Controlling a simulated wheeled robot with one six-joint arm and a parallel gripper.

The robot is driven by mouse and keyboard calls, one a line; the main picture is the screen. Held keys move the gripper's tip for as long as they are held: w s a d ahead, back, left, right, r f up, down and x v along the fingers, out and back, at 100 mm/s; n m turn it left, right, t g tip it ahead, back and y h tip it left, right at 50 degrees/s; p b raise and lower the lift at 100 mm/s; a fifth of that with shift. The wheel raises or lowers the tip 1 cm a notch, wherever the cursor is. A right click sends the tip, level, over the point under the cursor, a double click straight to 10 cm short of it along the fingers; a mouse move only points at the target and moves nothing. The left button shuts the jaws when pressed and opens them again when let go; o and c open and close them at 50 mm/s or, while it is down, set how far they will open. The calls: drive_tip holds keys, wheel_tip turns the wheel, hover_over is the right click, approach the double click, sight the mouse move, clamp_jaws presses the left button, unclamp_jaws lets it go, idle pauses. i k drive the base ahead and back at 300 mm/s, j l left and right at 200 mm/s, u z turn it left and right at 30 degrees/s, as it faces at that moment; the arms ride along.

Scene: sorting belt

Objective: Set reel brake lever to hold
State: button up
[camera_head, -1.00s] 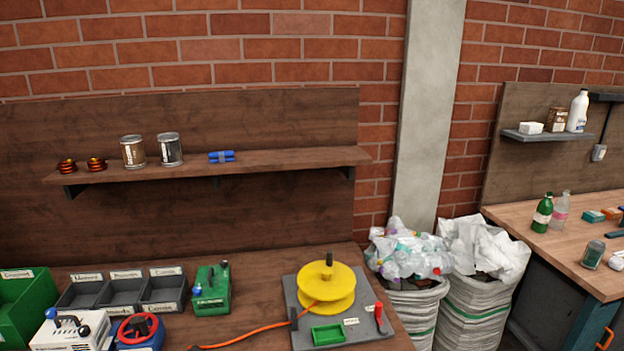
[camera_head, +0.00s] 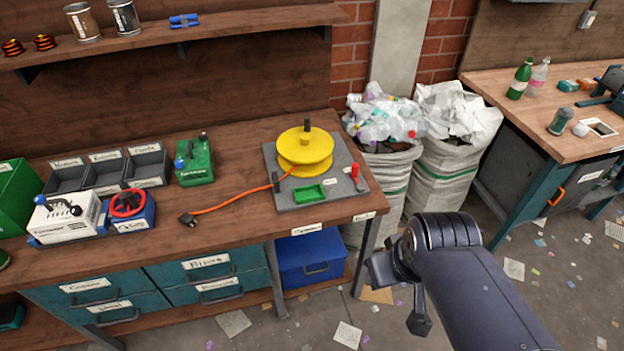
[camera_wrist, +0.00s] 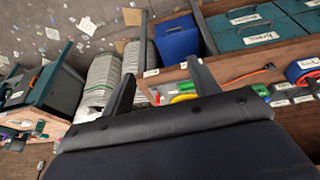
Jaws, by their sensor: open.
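The yellow cable reel (camera_head: 304,147) stands on a grey base plate (camera_head: 325,200) on the wooden bench, with an orange cable running off to the left. The brake lever (camera_head: 356,174) has a red handle and stands at the plate's right side, between two small white labels whose text is too small to read. A green tray (camera_head: 309,194) is on the plate's front. My gripper (camera_head: 393,290) is in front of the bench, to the right of and below the plate, apart from the lever. In the wrist view my gripper's fingers (camera_wrist: 162,88) are spread and empty.
Bagged waste sacks (camera_head: 440,165) stand right of the bench. A blue bin (camera_head: 310,258) sits under it. Several teal drawers (camera_head: 205,270) are at the front left. A green box (camera_head: 194,162) and a white device (camera_head: 65,218) stand left on the bench. A second bench (camera_head: 545,120) is at right.

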sight(360, 188)
drive_tip(key=i+z, duration=0.2)
drive_tip(key=i, duration=0.85)
